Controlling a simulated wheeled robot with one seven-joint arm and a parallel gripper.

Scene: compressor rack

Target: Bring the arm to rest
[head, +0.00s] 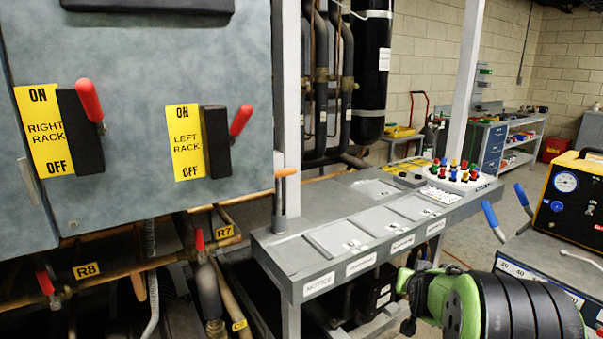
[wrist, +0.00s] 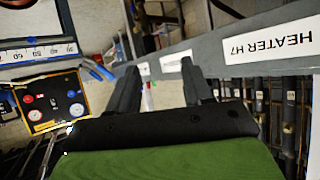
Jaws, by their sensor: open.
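My gripper (wrist: 158,78) is open in the wrist view, with its two dark fingers apart and nothing held between them. A grey labelled ledge (wrist: 225,52) passes beyond the fingertips; I cannot tell the exact distance. In the head view my green and black arm (head: 500,305) is at the lower right, in front of the ledge's right end. The gripper shows there only as a small dark part (head: 412,298) at the arm's left side, and its fingertips are unclear.
A grey panel (head: 150,60) has red-handled right rack (head: 90,100) and left rack (head: 240,121) switches. Pipes and valves run below it. The labelled ledge (head: 365,240) carries coloured knobs (head: 458,172). A yellow gauge box (head: 570,205) stands at right. Open floor shows behind.

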